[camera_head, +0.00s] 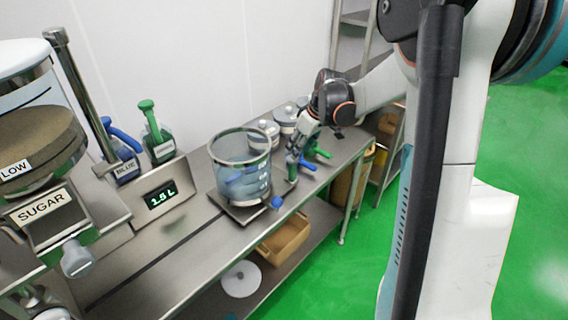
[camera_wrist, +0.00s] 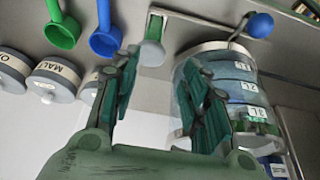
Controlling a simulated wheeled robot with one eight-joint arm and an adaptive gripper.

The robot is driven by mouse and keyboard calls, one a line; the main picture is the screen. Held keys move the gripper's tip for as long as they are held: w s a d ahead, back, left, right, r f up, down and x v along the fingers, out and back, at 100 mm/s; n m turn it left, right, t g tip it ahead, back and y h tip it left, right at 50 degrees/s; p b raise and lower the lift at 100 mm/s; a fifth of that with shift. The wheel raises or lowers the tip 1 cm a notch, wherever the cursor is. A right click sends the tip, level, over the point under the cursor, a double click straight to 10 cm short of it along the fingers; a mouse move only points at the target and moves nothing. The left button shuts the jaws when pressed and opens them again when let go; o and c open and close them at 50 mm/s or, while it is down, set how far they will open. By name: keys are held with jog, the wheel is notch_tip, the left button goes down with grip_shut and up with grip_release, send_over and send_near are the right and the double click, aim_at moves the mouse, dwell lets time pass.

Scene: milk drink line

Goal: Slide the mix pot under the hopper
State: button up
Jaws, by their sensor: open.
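The mix pot (camera_head: 242,172) is a clear cylinder with volume marks and blue showing through its wall. It stands on a metal plate (camera_head: 243,213) with a blue knob (camera_head: 276,202) at the front. In the wrist view the pot (camera_wrist: 232,85) is at the right and the blue knob (camera_wrist: 260,25) at the top right. The hopper (camera_head: 38,150), labelled SUGAR and LOW, is at the far left, well apart from the pot. My gripper (camera_head: 294,158) is right of the pot. In the wrist view my gripper (camera_wrist: 159,62) is open, with a grey-ended upright piece (camera_wrist: 152,50) between its fingers.
Green (camera_wrist: 62,32) and blue (camera_wrist: 105,42) scoops and labelled jars (camera_wrist: 53,80) are beside my gripper. A display reading 1.5 L (camera_head: 161,197) and handled containers (camera_head: 157,142) stand between hopper and pot. The bench front (camera_head: 170,265) is clear.

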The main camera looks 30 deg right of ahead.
aim_at(289, 170)
jog(key=b+x, duration=0.1)
jog(key=x, duration=0.4)
jog(key=d+b+x, duration=0.1)
jog(key=x, duration=0.4)
jog(key=b+x, duration=0.2)
jog(key=x, duration=0.3)
jog(key=shift+w+d, duration=0.15)
jog(key=shift+d, duration=0.05)
grip_shut()
